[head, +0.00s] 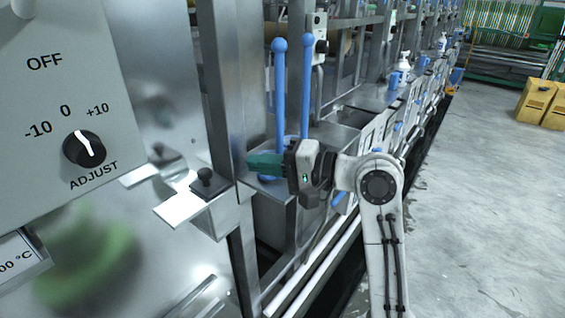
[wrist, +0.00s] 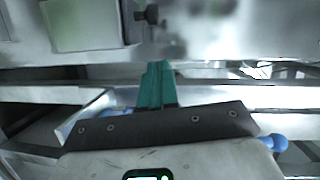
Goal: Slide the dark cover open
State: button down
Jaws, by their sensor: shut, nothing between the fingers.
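The dark cover (head: 213,190) is a small flat plate with a black knob (head: 205,175) on top. It lies on a bright metal ledge (head: 180,208) at the panel's edge in the head view. In the wrist view the dark cover (wrist: 130,22) and its knob (wrist: 150,14) show near the top. My gripper (head: 250,164) has teal fingers, shut and empty, pointing left towards the knob. It is right of the cover, with a gap to the knob. In the wrist view my gripper (wrist: 156,66) is below the knob and apart from it.
Two blue ball-topped levers (head: 280,100) rise behind my gripper. A control panel with an adjust dial (head: 84,149) is at left. Grey floor (head: 480,200) is clear at right; yellow boxes (head: 537,100) stand far off.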

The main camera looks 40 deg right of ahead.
aim_at(198, 189)
jog(key=w+a, duration=0.3)
jog(key=a, duration=0.2)
jog(key=shift+a+f+p, duration=0.35)
jog(key=shift+f+p, duration=0.1)
jog(key=shift+s+a, duration=0.1)
jog(key=a+p, duration=0.1)
jog(key=a, duration=0.1)
jog(key=s+a+p, duration=0.1)
jog(key=a, duration=0.1)
jog(key=s+a+p, duration=0.1)
jog(key=a+p, duration=0.1)
jog(key=shift+s+a, duration=0.1)
jog(key=shift+a, duration=0.15)
